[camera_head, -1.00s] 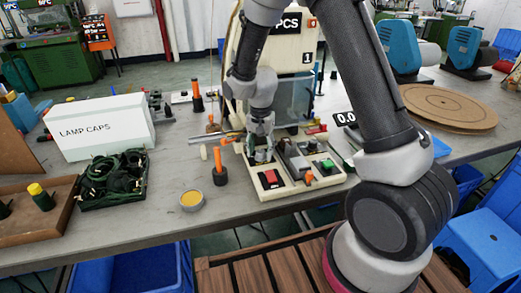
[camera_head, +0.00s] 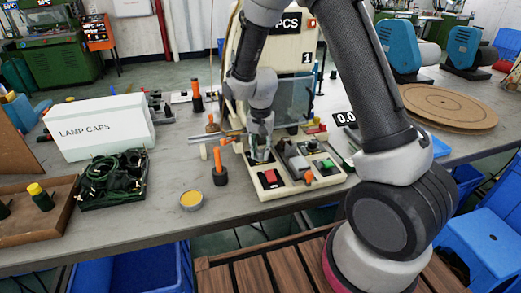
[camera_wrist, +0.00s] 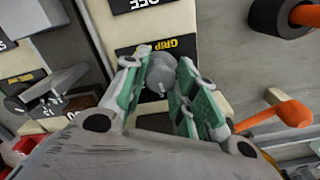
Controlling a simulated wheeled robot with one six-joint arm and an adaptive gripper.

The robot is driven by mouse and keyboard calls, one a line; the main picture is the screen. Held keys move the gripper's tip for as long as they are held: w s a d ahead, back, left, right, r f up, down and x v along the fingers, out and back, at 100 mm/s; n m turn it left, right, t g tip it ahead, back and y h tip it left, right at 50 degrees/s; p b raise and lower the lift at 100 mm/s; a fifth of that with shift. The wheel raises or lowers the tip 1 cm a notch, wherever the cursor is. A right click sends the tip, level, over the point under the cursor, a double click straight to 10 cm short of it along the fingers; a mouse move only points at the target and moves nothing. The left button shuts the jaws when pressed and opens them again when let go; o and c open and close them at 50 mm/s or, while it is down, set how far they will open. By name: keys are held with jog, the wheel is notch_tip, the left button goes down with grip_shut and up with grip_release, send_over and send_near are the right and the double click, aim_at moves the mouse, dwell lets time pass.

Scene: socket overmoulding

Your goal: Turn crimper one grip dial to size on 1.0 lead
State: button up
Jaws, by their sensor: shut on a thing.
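The grip dial (camera_wrist: 160,72) is a small grey round knob beside a yellow-on-black GRIP label (camera_wrist: 172,46) in the wrist view. My gripper (camera_wrist: 158,88) has its two green-padded fingers on either side of the dial, shut on it. In the head view my gripper (camera_head: 261,158) points down at the left rear part of the cream crimper panel (camera_head: 290,189), behind the red switch (camera_head: 270,178). The dial is hidden by the fingers there. The size marks and the 1.0 lead cannot be made out.
An orange-handled tool in a black base (camera_head: 220,174) and a round tin (camera_head: 191,200) stand left of the panel. A green button (camera_head: 327,163) and an orange lever (camera_head: 309,180) are to the right. An orange handle (camera_wrist: 280,116) lies close to the fingers in the wrist view.

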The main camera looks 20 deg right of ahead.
aim_at(261, 151)
jog(key=n, duration=1)
jog(key=shift+n, duration=0.3)
dwell(0.4)
jog(key=o, duration=1)
jog(key=shift+o, duration=0.2)
notch_tip(261, 151, up, 12)
jog(key=shift+d, duration=0.1)
